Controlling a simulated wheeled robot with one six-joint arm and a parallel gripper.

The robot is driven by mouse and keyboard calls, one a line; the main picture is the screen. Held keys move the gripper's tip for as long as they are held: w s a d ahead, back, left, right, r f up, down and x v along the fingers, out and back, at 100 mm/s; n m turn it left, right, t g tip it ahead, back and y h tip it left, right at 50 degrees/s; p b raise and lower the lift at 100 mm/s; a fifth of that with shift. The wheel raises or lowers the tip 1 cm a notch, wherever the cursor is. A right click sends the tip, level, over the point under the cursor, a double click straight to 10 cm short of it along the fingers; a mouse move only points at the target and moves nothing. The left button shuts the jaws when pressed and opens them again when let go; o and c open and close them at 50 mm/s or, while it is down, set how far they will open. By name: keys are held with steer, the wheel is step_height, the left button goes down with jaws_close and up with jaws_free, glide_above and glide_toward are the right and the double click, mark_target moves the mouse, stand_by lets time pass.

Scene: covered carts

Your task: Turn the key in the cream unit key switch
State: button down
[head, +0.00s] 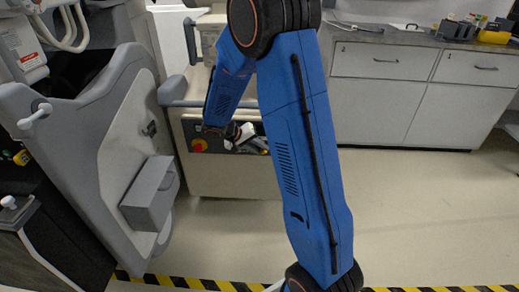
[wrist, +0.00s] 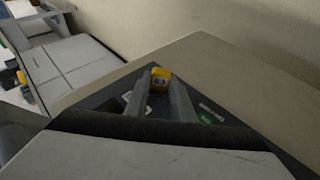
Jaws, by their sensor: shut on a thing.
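The cream unit (head: 232,178) stands behind my blue arm in the head view, with a dark panel across its front. My gripper (head: 243,138) is at this panel, partly hidden by my arm. In the wrist view, my gripper's two grey fingers (wrist: 160,90) reach onto the dark panel (wrist: 100,118). A small yellow piece with a dark marked face, the key switch (wrist: 160,77), sits between the fingertips. The gripper is shut on the key there. The key itself is too small and covered to make out, so its angle cannot be told.
A red and yellow stop button (head: 199,145) is on the panel, left of my gripper. A grey-white machine (head: 110,160) stands close at the left. White drawer cabinets (head: 390,95) line the back right. The floor (head: 420,210) at the right is clear.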

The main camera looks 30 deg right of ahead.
steer(key=shift+r+t+y, duration=0.15)
steer(key=shift+t+y, duration=0.35)
steer(key=shift+y, duration=0.2)
steer(key=shift+s+d+r+m+t+y, duration=0.1)
steer(key=shift+s+d+m+t+y, duration=0.25)
steer(key=shift+y, duration=0.45)
steer(key=shift+w+a+t+y, duration=0.1)
steer(key=shift+w+t+y, duration=0.1)
steer(key=shift+t+y, duration=0.1)
steer(key=c, duration=1.4)
jaws_free()
steer(key=shift+c, duration=0.2)
